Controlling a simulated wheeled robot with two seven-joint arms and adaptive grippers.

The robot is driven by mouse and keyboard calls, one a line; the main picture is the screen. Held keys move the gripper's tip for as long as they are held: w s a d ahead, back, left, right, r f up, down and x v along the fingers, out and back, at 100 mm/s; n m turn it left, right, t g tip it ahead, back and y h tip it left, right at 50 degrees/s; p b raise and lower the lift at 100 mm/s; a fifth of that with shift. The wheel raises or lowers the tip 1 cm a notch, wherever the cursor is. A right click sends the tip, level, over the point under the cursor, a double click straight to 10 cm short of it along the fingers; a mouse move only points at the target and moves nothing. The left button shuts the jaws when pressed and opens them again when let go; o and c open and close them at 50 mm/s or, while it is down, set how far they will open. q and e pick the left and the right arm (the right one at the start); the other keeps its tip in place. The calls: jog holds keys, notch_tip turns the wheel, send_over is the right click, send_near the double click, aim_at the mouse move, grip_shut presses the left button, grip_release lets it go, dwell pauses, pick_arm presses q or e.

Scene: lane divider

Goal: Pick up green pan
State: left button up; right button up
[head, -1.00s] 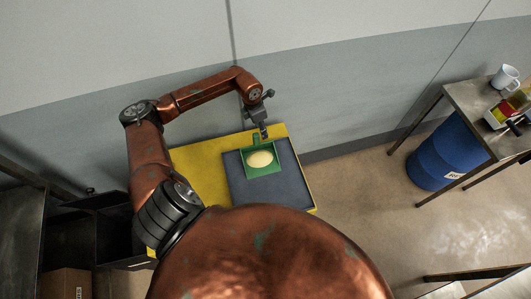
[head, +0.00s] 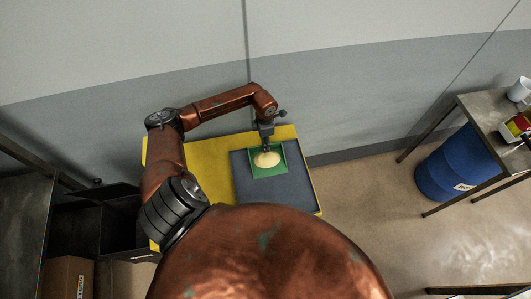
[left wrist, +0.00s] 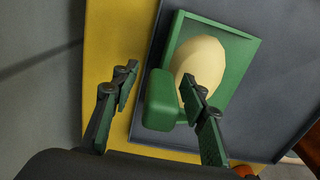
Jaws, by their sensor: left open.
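The green pan (head: 283,169) is square and shallow, with a pale yellow oval (head: 268,159) in it. It lies flat on a dark blue-grey panel (head: 250,192) on a yellow surface (head: 215,165). My left gripper (head: 266,146) is over the handle side of the pan. In the left wrist view the left gripper (left wrist: 158,76) is open, its fingers on either side of the handle, apparently without gripping it. In the head view it hides the handle. My right gripper is out of view.
A wall (head: 90,110) stands close behind the yellow surface. A metal table (head: 485,107) with a white mug (head: 519,90) and a blue barrel (head: 448,168) are at right. Dark shelving and a cardboard box (head: 67,279) are at lower left. The floor between is clear.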

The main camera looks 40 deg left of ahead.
pick_arm(q)
jog(key=shift+c, duration=0.3)
grip_shut()
jog(key=shift+r, duration=0.15)
dwell(0.3)
